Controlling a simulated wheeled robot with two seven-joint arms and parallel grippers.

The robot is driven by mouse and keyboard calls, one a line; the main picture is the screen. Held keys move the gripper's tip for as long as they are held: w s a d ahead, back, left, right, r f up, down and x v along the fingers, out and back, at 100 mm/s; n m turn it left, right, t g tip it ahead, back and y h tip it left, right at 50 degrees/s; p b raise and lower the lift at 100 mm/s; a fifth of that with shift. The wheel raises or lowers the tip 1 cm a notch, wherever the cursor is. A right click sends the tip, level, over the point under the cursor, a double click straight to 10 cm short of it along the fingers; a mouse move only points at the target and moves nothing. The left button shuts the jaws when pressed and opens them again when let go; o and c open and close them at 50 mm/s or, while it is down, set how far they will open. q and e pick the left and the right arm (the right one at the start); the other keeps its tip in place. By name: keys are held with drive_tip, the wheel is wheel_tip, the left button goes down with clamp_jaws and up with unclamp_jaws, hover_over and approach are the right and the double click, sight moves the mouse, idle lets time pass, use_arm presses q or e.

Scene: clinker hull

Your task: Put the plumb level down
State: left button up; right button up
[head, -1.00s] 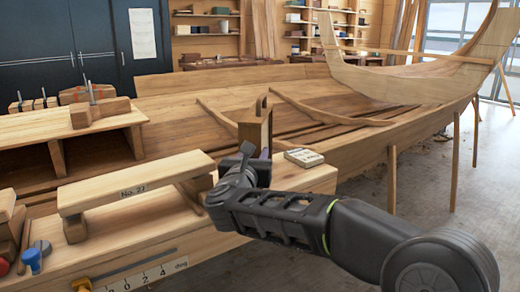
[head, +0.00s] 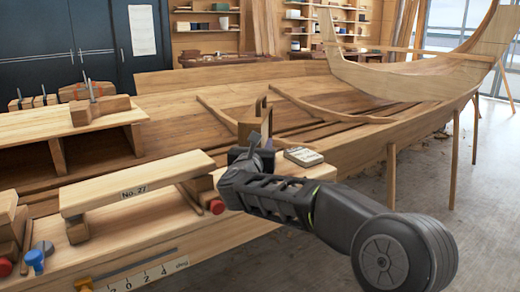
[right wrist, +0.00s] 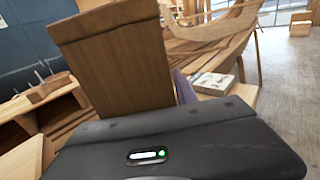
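The plumb level, which I take to be the upright brown wooden piece (head: 250,130), stands above the bench end in the head view. In the right wrist view the plumb level (right wrist: 115,65) is a broad brown board rising, slightly tilted, from behind the dark gripper body. My right gripper (head: 250,152) is at its lower part and appears shut on it. The fingertips and the lower edge of the piece are hidden, so I cannot tell whether it touches the bench. My left gripper is not in view.
A small pale book-like block (head: 303,156) lies right of the gripper on the bench end. A plank stand labelled No. 27 (head: 140,185) is at left, with a red-ended tool (head: 217,206) beside it. The clinker hull (head: 330,130) extends behind.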

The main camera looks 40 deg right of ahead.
idle(0.5)
clamp_jaws()
drive_tip(key=shift+r, duration=0.1)
idle(1.2)
